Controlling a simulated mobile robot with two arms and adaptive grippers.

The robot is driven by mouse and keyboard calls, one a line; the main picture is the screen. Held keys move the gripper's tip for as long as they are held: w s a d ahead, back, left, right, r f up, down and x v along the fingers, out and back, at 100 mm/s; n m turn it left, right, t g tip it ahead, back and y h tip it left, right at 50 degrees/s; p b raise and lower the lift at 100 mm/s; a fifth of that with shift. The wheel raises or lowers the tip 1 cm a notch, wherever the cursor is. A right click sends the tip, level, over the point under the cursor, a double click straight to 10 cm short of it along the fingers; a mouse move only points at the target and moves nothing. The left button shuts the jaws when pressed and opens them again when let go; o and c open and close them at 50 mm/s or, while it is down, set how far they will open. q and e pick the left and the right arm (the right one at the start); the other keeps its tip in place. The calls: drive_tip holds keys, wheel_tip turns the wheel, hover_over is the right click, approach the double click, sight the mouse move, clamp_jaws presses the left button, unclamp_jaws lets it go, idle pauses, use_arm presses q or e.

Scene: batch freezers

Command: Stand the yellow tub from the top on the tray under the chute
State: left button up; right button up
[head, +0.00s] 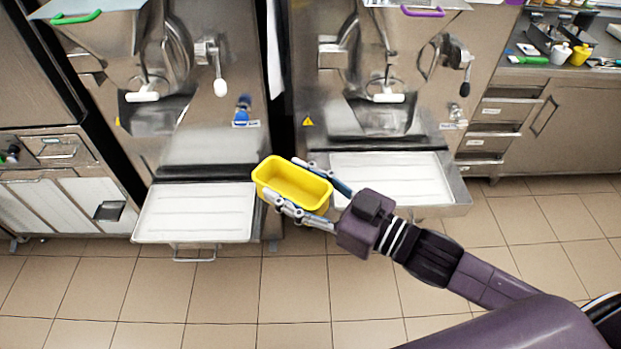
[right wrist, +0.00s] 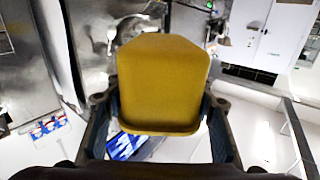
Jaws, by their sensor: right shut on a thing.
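The yellow tub (head: 295,183) is an open, empty rectangular tub. My right gripper (head: 298,187) is shut on it, with one finger along each long side, and holds it up in front of the gap between the two freezers. In the right wrist view the tub (right wrist: 162,85) fills the middle, between the two fingers. Two white trays stick out under the machines: a left tray (head: 195,213) and a right tray (head: 392,180). Above them are a left chute (head: 150,112) and a right chute (head: 385,115). The tub overlaps the space between the trays. My left gripper is not in view.
The left freezer (head: 225,140) has a green handle; the right freezer (head: 310,90) has a purple one. A counter (head: 535,75) with small containers stands at the far right. Both trays look empty. Tiled floor (head: 300,290) is open in front.

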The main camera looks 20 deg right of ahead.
sight(258, 188)
drive_tip(key=shift+a+r+n+g+y, duration=0.2)
drive_tip(key=shift+a+n+g+y, duration=0.9)
drive_tip(key=shift+a+g, duration=0.3)
drive_tip(key=shift+a+r+n+g+y, duration=0.2)
drive_tip(key=shift+a+n+g+y, duration=0.85)
drive_tip(key=shift+a+g, duration=0.35)
